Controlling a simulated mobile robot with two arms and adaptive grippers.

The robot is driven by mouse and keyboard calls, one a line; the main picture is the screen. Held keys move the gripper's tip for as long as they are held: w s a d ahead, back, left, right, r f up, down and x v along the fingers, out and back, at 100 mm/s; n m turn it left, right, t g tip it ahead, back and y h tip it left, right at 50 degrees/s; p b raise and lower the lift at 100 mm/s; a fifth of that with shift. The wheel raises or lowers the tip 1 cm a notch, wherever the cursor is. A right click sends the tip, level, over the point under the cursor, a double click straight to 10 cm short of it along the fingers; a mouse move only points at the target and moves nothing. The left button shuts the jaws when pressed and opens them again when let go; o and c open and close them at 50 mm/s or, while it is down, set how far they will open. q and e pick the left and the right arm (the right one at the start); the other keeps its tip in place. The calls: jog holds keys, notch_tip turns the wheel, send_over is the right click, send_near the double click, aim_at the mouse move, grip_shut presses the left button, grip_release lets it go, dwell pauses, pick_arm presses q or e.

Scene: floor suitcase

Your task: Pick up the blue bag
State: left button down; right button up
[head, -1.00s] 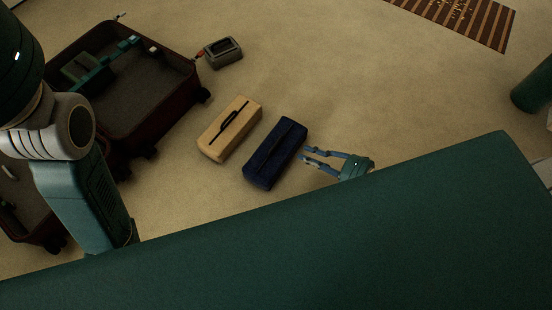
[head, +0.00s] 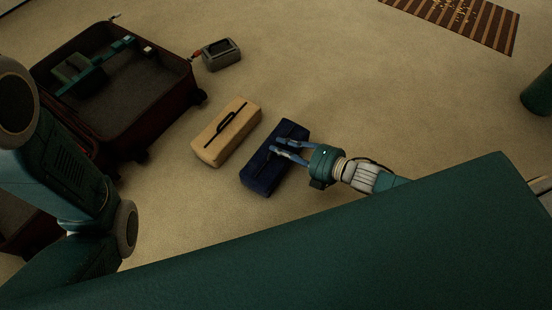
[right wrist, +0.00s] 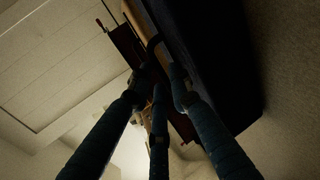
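The dark blue bag (head: 260,179) lies on the carpet near the middle of the head view. My right gripper (head: 275,146) reaches over it from the right, with its fingers apart above the bag's top.
A tan bag (head: 225,136) lies just left of the blue bag. An open dark red suitcase (head: 165,117) stands farther left, partly behind my left arm. A small grey box (head: 222,56) sits beside it. A striped rug (head: 470,22) lies at top right. Carpet between is clear.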

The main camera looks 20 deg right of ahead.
jog(key=shift+w, duration=0.1)
grip_shut()
jog(key=shift+w+a+r, duration=0.1)
jog(key=shift+r, duration=0.05)
